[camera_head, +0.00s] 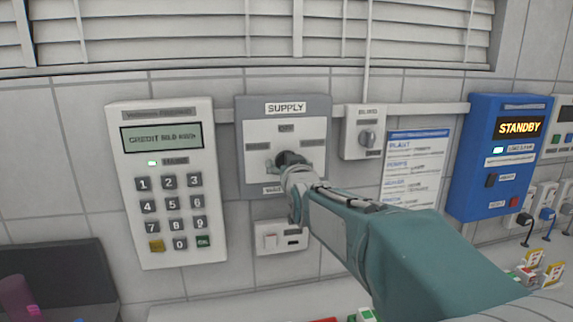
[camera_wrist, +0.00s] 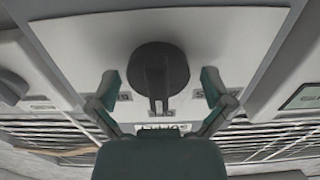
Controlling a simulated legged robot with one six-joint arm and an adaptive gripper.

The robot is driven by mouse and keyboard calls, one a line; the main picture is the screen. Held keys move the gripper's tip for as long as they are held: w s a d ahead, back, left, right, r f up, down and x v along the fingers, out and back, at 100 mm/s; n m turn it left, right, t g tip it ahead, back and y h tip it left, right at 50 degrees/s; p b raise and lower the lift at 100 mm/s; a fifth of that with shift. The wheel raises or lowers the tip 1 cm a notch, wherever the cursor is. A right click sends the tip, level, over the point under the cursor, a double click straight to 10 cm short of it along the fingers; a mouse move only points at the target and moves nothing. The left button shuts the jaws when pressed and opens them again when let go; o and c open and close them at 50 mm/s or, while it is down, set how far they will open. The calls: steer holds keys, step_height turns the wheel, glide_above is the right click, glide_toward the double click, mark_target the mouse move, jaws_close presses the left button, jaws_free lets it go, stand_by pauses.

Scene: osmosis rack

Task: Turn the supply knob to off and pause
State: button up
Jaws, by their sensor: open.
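The grey supply panel (camera_head: 318,104) is on the tiled wall, with the title SUPPLY at its top and small labels around its white plate. The dark round supply knob (camera_wrist: 172,62) shows in the wrist view, which is upside down. Its raised bar lies upright in that view, one end toward the SUPPLY title side. In the head view the knob is mostly hidden behind my gripper (camera_head: 287,164). In the wrist view my open gripper (camera_wrist: 160,90) has one finger on each side of the knob, with gaps between.
A keypad meter (camera_head: 158,240) hangs to the left. A small box with a knob (camera_head: 365,112) and a text sheet (camera_head: 413,160) are to the right. A blue unit reading STANDBY (camera_head: 478,195) is further right. A switch plate (camera_head: 281,240) is below the panel.

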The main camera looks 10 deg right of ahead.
steer(key=s, duration=1.2)
steer(key=shift+f, duration=0.1)
steer(key=s+f+g, duration=0.6)
steer(key=s+f, duration=0.3)
steer(key=s, duration=0.3)
steer(key=s+f+g, duration=0.6)
steer(key=s+f, duration=0.4)
steer(key=s, duration=0.2)
steer(key=shift+s, duration=0.15)
